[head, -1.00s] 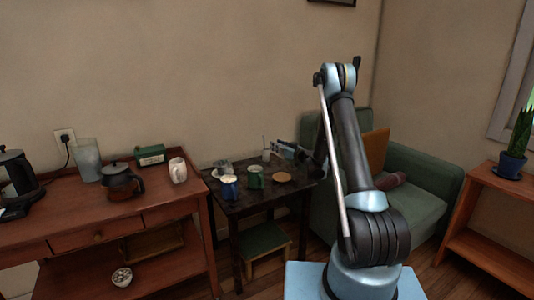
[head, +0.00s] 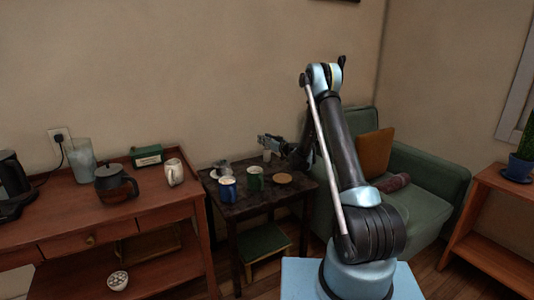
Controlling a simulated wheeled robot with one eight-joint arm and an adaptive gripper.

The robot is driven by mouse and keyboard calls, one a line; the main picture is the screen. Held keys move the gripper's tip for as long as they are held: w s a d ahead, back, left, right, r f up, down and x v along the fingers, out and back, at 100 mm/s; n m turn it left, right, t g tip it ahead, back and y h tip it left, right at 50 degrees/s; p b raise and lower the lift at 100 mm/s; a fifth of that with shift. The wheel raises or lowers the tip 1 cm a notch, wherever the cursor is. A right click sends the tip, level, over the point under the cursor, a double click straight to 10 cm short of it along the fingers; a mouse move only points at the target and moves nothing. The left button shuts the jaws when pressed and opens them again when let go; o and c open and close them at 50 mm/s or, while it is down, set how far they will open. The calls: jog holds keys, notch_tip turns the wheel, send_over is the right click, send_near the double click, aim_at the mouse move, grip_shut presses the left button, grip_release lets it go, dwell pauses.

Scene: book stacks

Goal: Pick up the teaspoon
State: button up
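I cannot clearly make out the teaspoon. A small pale cup (head: 267,156) stands at the back of the dark side table (head: 240,208), just below my gripper. My gripper (head: 261,139) reaches in from the right, over the back part of this table and close to the wall in the picture. It is small and dark here, so I cannot tell whether its fingers are apart or hold anything.
A wooden console (head: 60,218) stands left. A green armchair (head: 432,186) is behind my arm at right.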

jog(key=shift+a, duration=0.45)
jog(key=shift+w+d, duration=0.15)
jog(key=shift+d, duration=0.05)
grip_shut()
jog(key=shift+r, duration=0.1)
